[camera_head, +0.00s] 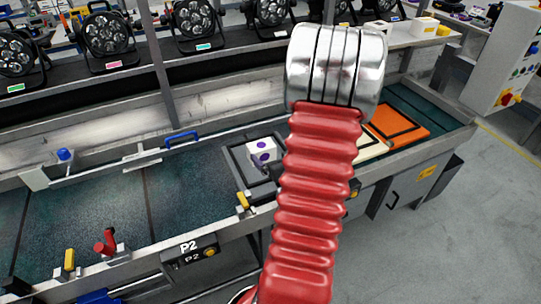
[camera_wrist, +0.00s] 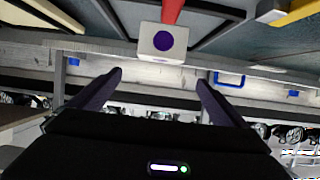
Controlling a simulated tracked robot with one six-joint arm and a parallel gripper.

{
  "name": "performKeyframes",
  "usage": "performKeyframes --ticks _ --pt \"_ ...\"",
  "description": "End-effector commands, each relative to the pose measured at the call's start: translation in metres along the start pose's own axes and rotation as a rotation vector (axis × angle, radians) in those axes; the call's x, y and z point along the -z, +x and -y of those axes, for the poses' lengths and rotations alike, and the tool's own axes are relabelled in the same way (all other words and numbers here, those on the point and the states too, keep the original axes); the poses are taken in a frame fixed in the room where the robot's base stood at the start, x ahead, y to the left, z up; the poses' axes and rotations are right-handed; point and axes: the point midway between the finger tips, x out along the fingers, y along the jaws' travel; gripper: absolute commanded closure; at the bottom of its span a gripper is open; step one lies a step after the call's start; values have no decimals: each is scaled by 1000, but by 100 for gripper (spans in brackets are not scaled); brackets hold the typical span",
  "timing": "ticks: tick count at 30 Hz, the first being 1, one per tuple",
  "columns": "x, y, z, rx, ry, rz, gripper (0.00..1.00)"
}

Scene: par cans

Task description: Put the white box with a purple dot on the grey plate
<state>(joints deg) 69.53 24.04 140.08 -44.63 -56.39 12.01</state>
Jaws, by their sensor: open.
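The white box with a purple dot (camera_head: 263,151) shows left of my red arm in the head view, at the grey plate (camera_head: 237,171) with a dark inner area. It looks upright on or just over the plate; the contact is hard to tell. In the wrist view the box (camera_wrist: 161,42) lies ahead of my gripper (camera_wrist: 160,77), centred between the fingers and beyond their tips. The fingers are apart with nothing between them. In the head view my arm hides most of the gripper and the plate's right side.
A cream plate (camera_head: 370,149) and an orange plate (camera_head: 399,125) lie to the right on the belt (camera_head: 190,190). A blue handle (camera_head: 182,139) and a rail stand behind. Yellow (camera_head: 69,260) and red (camera_head: 106,243) clamps line the front edge. Par cans (camera_head: 107,34) stand behind.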

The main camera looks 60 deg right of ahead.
Motion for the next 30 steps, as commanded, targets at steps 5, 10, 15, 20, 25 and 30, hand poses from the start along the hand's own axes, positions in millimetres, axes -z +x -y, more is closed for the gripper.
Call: performKeyframes --ticks 5,10,15,20,25,30 --pt "0 0 0 0 0 0 3" --pt "3 1 3 -1 -9 7 3" --pt "21 6 22 -6 -58 46 3" --pt "45 6 53 -18 -124 109 3" --pt "70 -2 91 -27 -178 174 3" --pt "91 -20 133 -24 -216 234 3"
